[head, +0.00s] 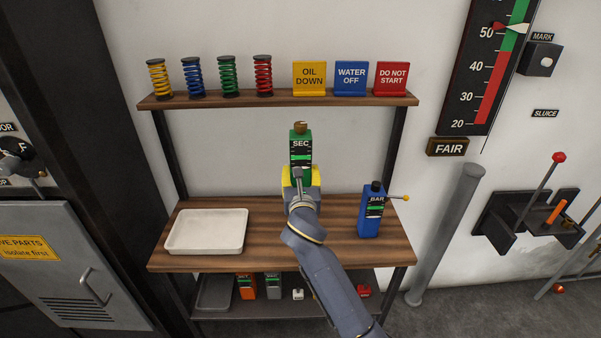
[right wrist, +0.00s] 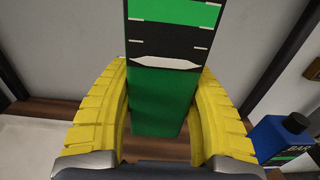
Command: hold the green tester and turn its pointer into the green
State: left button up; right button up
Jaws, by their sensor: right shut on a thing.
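The green tester (head: 301,150) stands upright over the wooden shelf, marked SEC, with a brown knob on top. Its black face has a green band and a white pointer. In the right wrist view the green tester (right wrist: 155,105) rises between the yellow finger pads, and the white pointer lies below the green band. My right gripper (head: 301,178) is shut on the tester's lower body; it also shows in the right wrist view (right wrist: 160,115). Whether the tester's base touches the shelf is hidden by the gripper. My left gripper is not in view.
A blue tester (head: 371,212) marked BAR stands to the right on the wooden shelf (head: 340,247). An empty white tray (head: 207,250) lies to the left. The upper shelf (head: 280,100) holds several coloured springs and signs. A lower shelf holds an orange tester (head: 246,287) and smaller items.

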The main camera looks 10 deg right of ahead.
jog(key=shift+f, duration=8.95)
jog(key=shift+f, duration=0.65)
